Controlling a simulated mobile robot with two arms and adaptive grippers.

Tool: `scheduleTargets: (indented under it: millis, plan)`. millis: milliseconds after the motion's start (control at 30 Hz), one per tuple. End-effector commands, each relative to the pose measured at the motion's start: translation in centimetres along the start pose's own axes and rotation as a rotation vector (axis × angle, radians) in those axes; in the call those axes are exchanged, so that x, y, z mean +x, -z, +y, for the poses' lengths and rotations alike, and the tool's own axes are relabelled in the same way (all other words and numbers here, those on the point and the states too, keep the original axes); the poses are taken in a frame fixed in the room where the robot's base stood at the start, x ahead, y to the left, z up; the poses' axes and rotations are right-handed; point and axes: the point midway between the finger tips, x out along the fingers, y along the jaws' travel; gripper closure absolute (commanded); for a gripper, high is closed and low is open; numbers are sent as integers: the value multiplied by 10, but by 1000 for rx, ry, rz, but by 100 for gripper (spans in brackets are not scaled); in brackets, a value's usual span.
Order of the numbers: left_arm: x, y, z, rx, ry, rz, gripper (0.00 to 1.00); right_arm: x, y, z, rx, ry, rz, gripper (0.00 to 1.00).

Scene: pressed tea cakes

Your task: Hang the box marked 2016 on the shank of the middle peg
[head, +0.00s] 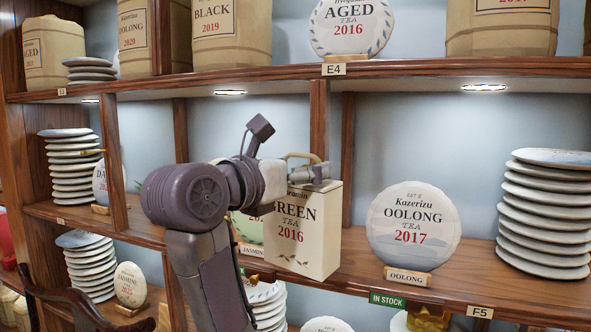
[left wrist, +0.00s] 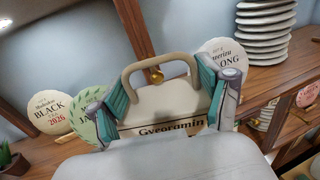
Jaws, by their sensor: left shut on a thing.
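The cream box marked GREEN TEA 2016 (head: 302,235) hangs upright in front of the middle shelf bay in the head view, its handle (head: 300,158) on top. My left gripper (head: 312,178) is shut on the box's top, below the handle. In the left wrist view my fingers (left wrist: 165,98) press on both sides of the box's top (left wrist: 168,133). A small brass knob, seemingly a peg end (left wrist: 154,75), shows through the handle loop (left wrist: 160,66). I cannot tell whether the handle is around it. My arm and the box hide the peg in the head view. My right gripper is out of view.
A round OOLONG 2017 cake (head: 414,225) stands right of the box, with a stack of plates (head: 545,215) farther right. Wooden posts (head: 347,150) and the upper shelf edge (head: 420,66) are close. A brass piece (head: 94,152) sticks out at the left.

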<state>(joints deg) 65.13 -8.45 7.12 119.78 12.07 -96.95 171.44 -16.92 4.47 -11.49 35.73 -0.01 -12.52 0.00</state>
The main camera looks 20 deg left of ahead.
Motion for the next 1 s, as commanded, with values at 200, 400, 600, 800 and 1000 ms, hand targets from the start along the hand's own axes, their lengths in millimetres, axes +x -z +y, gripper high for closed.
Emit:
scheduleTargets:
  millis: [200,400,600,800,1000]
  plan:
    - [13,1,4,1,-1,0,91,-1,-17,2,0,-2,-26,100]
    - [25,2,6,1,0,1,91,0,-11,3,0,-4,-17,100]
    - [34,7,9,-1,1,0,91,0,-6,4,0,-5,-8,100]
    - [38,11,10,-1,1,-2,91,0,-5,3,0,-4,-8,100]
    - [39,13,10,0,0,-2,91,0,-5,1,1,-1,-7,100]
